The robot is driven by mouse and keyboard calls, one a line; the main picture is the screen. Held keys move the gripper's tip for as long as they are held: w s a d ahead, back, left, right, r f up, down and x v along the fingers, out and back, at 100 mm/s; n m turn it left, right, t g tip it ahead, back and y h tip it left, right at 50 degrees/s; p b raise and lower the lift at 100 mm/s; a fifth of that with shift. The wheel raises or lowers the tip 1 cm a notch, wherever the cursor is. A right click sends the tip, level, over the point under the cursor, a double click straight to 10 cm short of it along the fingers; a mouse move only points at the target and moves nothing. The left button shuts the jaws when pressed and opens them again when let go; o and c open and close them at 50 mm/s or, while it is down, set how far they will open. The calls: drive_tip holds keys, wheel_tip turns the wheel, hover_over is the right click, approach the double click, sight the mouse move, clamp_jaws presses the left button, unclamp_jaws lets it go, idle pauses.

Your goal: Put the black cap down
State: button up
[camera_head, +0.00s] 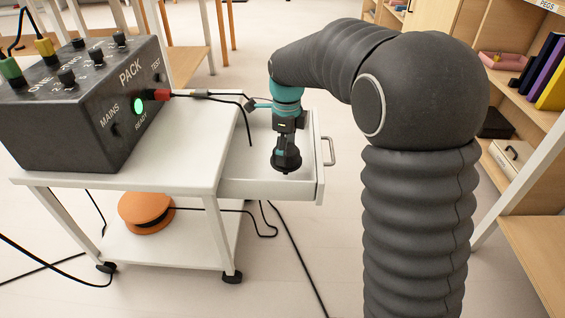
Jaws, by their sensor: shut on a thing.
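My gripper (286,153) points down over the open white drawer (240,187) on the right side of the white cart. It is dark, below a teal wrist section, and shut on the black cap (286,164). The cap shows as a dark, rounded shape at the gripper's lower end, hard to tell apart from the dark fingers. It is over or inside the drawer, and I cannot tell whether it touches the drawer floor.
A dark control box (80,105) with knobs and a lit green lamp stands on the cart top (195,150). A red plug and black cable run from it towards the drawer. An orange disc (147,212) lies on the lower shelf. Wooden shelves (540,215) stand at right.

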drive_tip(key=shift+a+f, duration=0.3)
drive_tip(key=shift+a, duration=0.05)
wheel_tip(320, 180, down, 4)
drive_tip(key=shift+r+b, duration=0.1)
drive_tip(key=shift+b, duration=0.35)
drive_tip(key=o, duration=1.4)
